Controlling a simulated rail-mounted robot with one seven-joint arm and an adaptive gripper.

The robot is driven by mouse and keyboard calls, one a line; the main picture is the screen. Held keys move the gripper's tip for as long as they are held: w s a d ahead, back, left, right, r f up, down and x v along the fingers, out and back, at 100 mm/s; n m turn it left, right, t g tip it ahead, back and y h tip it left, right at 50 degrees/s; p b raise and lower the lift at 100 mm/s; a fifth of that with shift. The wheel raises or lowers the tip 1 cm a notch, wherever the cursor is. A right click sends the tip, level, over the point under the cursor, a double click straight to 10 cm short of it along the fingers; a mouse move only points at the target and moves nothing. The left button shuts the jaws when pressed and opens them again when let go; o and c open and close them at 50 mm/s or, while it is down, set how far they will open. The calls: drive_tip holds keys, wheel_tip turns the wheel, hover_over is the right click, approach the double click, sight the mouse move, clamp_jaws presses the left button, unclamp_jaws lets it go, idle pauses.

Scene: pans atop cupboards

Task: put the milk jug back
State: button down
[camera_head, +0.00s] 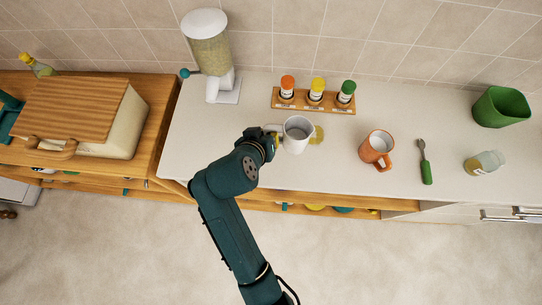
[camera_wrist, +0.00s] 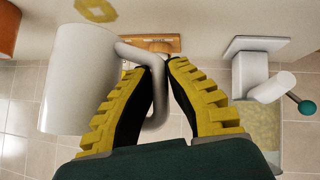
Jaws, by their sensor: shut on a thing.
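The white jug (camera_head: 297,136) is over the pale counter, and its inside shows from above. My gripper (camera_head: 273,137) is at its left side. In the wrist view, the yellow-padded fingers of my gripper (camera_wrist: 165,65) are shut on the handle of the white jug (camera_wrist: 78,80). A yellow patch (camera_head: 318,134) on the counter shows just right of the jug; it also shows in the wrist view (camera_wrist: 95,8), apart from the jug's body. I cannot tell how far the jug is above the counter.
An orange mug (camera_head: 376,149) with pale contents stands right of the jug. Behind are a rack (camera_head: 302,103) of capped bottles and a dispenser (camera_head: 208,48). Further right are a green-handled utensil (camera_head: 425,165), a jar (camera_head: 484,163) and a green container (camera_head: 501,107). A bread box (camera_head: 80,115) is left.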

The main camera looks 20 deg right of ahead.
drive_tip(key=shift+w+d, duration=0.3)
drive_tip(key=shift+d, duration=0.05)
wheel_tip(320, 180, down, 10)
drive_tip(key=shift+s+d+r, duration=0.1)
drive_tip(key=shift+d, duration=0.05)
